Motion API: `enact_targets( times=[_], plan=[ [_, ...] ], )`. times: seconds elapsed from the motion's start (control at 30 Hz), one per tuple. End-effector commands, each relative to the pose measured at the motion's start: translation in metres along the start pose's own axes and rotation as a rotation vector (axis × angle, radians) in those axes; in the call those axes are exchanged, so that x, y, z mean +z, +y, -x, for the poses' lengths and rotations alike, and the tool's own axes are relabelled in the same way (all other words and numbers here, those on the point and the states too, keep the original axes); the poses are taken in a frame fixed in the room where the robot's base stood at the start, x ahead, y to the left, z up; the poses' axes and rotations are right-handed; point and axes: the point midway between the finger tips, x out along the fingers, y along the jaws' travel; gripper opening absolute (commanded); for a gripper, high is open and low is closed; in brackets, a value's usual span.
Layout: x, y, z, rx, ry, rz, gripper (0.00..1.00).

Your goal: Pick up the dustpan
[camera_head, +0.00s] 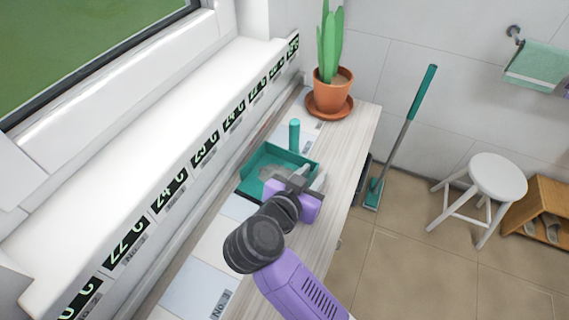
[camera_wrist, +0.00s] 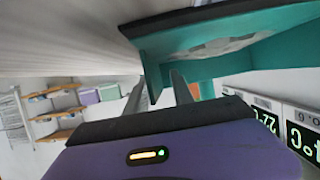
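The teal dustpan (camera_head: 250,182) lies on the wooden counter beside the white window ledge, with greyish debris in its pan. Its upright handle (camera_head: 294,133) rises at the far side. My gripper (camera_head: 310,177) is over the pan's right side, with its two fingers apart. In the wrist view, the dustpan (camera_wrist: 265,53) fills the upper right. There, a side edge of the pan shows between the fingers of my gripper (camera_wrist: 158,88); I cannot tell whether either finger touches it.
A potted cactus (camera_head: 330,95) stands on a saucer at the counter's far end. Numbered panels (camera_head: 200,290) lie along the counter. A teal broom (camera_head: 405,130) leans on the wall. A white stool (camera_head: 497,177) and a wooden shelf (camera_head: 545,205) stand right.

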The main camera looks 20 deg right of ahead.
Motion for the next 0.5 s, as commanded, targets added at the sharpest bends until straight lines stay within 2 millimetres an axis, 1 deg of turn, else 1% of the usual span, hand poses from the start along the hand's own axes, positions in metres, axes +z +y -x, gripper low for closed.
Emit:
enact_targets(
  times=[0.17,0.3,0.33,0.5],
  plan=[
    [-0.0002,0.0000,0.0000,0.000,0.000,0.000,0.29],
    [-0.0002,0.0000,0.0002,0.000,0.000,0.000,0.02],
    [-0.0002,0.0000,0.0002,0.000,0.000,0.000,0.00],
    [-0.0001,0.0001,0.0003,0.000,0.000,0.000,0.00]
  ],
)
